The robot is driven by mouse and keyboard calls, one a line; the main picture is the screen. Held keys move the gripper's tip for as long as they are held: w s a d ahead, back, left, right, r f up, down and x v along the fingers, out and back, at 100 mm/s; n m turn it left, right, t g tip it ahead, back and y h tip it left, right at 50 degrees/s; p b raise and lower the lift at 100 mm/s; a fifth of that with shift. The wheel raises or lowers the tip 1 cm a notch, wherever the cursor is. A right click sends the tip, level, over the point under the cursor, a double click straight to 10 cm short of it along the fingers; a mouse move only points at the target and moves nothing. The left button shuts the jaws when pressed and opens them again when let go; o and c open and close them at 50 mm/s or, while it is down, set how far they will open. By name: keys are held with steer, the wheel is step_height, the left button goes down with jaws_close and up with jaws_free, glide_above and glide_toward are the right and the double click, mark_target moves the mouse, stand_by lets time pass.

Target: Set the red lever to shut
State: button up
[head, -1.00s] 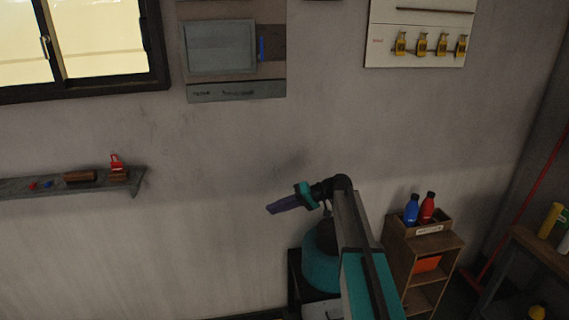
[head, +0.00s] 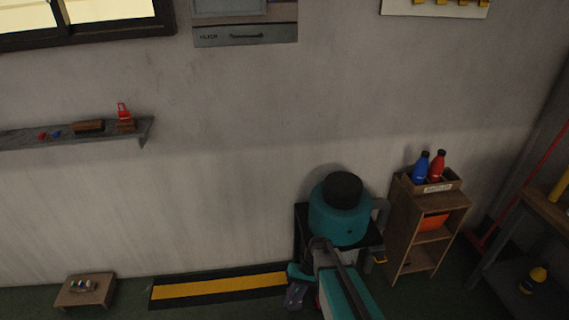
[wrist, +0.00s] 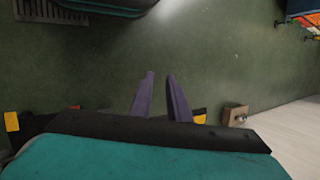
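I cannot make out a red lever for certain in either view. A small red object (head: 123,110) stands at the right end of the wall shelf; its shape is too small to tell whether it is a lever. My gripper (head: 294,296) is low near the floor strip, in front of the teal tank's stand, far from that shelf. In the wrist view my gripper (wrist: 160,75) has its two purple fingers apart with nothing between them, above the green floor.
The wall shelf (head: 60,134) also carries a brown block. A teal tank (head: 340,219) with a black top stands right of centre. A wooden cabinet (head: 404,225) holds blue and red bottles. A low stool (head: 72,297) stands at left. A black-yellow strip (head: 215,289) lies along the wall.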

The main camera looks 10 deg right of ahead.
steer(key=s+d+f+g+h+b, duration=0.1)
steer(key=s+f, duration=0.4)
steer(key=s, duration=0.5)
steer(key=s+d+f+g+h, duration=0.2)
steer(key=s+d+f+h, duration=0.2)
steer(key=s, duration=0.7)
steer(key=shift+s+d+f+n+b, duration=0.15)
steer(key=shift+f+n+b, duration=0.25)
steer(key=shift+s, duration=0.1)
